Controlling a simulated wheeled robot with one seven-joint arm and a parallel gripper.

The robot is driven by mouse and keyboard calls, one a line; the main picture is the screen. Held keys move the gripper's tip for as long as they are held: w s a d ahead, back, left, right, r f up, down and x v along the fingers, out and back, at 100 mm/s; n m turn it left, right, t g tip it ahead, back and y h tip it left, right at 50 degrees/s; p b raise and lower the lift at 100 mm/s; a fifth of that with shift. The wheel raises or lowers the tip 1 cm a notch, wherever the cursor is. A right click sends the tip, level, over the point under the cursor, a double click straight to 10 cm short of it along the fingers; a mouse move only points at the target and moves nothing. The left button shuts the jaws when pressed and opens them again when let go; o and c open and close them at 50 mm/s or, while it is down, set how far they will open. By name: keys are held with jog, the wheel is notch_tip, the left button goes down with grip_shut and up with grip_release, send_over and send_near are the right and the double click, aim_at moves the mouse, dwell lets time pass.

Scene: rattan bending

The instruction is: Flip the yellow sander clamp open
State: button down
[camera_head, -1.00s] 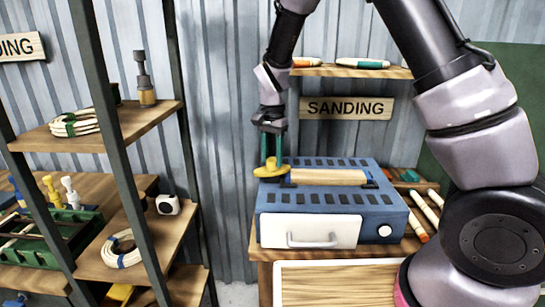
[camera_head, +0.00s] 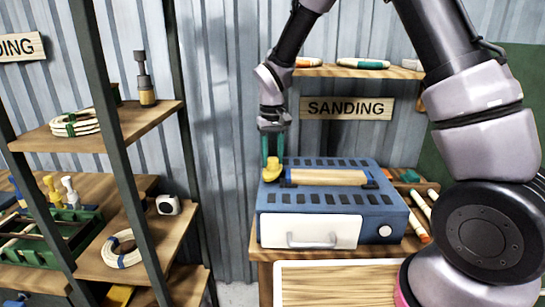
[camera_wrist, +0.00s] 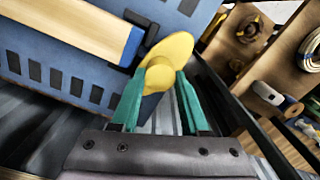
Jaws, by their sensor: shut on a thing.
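The yellow clamp (camera_head: 271,172) is at the left end of the blue sander (camera_head: 335,200), beside the wooden roller (camera_head: 328,177) on its top. My gripper (camera_head: 273,158) points down onto the clamp from above. In the wrist view, the teal fingers of my gripper (camera_wrist: 155,92) are on either side of the knob of the yellow clamp (camera_wrist: 162,72), shut on it. The clamp's flat plate looks tilted against the sander's top. The fingers hide part of the knob's sides.
A shelf (camera_head: 350,72) with small rods is above the sander, over the SANDING sign (camera_head: 346,108). A rack (camera_head: 140,118) with coils stands at left. Rods (camera_head: 418,215) lie right of the sander. A wooden board (camera_head: 340,285) is in front.

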aim_at(272, 159)
jog(key=shift+n, duration=1.3)
jog(key=shift+c, duration=2)
grip_release()
notch_tip(272, 159, up, 11)
